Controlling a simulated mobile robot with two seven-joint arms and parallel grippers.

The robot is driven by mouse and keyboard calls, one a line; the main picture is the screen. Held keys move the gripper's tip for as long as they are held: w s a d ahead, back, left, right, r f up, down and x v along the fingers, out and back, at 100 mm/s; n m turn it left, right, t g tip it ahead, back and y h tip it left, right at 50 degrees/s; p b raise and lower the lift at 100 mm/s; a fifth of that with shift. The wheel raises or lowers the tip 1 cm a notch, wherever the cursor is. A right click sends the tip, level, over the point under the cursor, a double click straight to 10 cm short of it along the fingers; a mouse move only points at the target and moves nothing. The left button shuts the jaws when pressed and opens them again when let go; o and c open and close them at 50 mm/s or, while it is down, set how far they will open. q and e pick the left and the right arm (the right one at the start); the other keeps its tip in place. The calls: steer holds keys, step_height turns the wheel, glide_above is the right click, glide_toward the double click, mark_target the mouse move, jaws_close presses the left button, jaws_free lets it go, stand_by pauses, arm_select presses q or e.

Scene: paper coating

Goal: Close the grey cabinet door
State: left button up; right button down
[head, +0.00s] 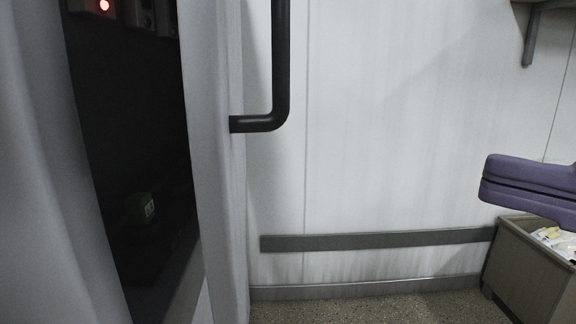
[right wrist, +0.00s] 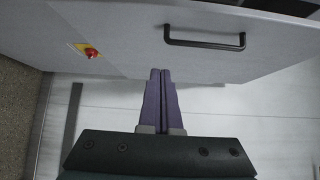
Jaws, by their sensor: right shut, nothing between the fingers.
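The grey cabinet door (head: 217,160) stands open in the head view, seen nearly edge-on, with a dark gap between it and the grey panel at the far left. Its dark bar handle (head: 281,60) sticks out to the right. The right wrist view shows the door's grey face (right wrist: 130,45) and handle (right wrist: 205,43). My right gripper (head: 489,181) is at the right of the head view, its purple fingers shut together and empty, pointing left. It is clear of the door and handle. In the right wrist view its fingertips (right wrist: 160,72) point at the door's face. My left gripper is not in view.
A red-and-yellow switch (right wrist: 90,52) sits on the grey face. A box (head: 527,268) with pale contents stands below my right gripper. A dark rail (head: 375,241) runs along the white wall. Speckled floor (head: 380,308) is clear between door and box.

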steer(key=s+a+r+n+g+y, duration=0.1)
steer(key=r+g, duration=0.1)
steer(key=p, duration=0.5)
glide_toward(226, 127)
steer(key=w, duration=0.3)
steer(key=a+p, duration=0.1)
steer(key=a, duration=0.2)
steer(key=shift+w+a, duration=0.2)
steer(key=shift+a, duration=0.05)
steer(key=shift+a+f, duration=0.15)
steer(key=shift+a, duration=0.35)
